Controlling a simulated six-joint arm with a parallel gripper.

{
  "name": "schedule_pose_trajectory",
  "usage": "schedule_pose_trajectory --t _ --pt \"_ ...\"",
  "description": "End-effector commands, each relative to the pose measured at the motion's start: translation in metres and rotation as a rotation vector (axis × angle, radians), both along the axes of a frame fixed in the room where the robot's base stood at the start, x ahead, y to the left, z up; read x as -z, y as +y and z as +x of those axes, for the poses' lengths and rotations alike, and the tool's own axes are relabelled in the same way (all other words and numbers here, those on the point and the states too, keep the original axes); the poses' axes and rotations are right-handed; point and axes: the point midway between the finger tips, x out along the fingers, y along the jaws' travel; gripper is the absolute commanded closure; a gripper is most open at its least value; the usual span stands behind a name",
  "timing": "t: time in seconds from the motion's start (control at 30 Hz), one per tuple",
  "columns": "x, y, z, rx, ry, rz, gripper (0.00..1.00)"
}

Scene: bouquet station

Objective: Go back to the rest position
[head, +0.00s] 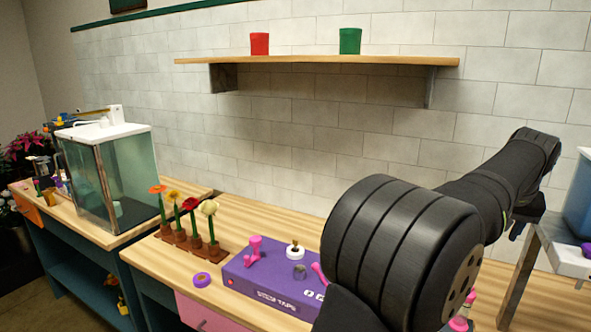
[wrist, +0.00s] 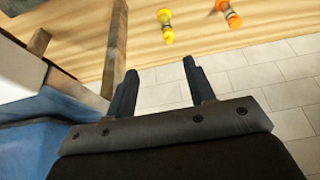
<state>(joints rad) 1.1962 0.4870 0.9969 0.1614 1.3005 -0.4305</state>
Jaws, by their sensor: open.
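My gripper (wrist: 160,80) is open in the wrist view, with two dark fingers apart and nothing between them. In the head view my arm reaches across the right side, and my gripper (head: 519,224) is small and dark at its far end, beside a raised stand. My arm hides part of the bench and the right end of the purple box.
A purple box (head: 262,286) with pink fittings and a row of potted flowers (head: 187,225) stand on the bench (head: 150,250). A blue container (head: 579,205) is at the right. Yellow (wrist: 166,27) and orange (wrist: 229,14) objects show in the wrist view.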

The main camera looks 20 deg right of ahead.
Motion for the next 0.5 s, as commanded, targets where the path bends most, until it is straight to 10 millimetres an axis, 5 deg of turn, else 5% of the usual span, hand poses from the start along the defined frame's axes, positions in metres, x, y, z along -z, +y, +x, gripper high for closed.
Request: schedule_pose_trajectory --t 0.5 --pt "0.006 0.043 -0.036 0.001 0.0 -0.001 0.51"
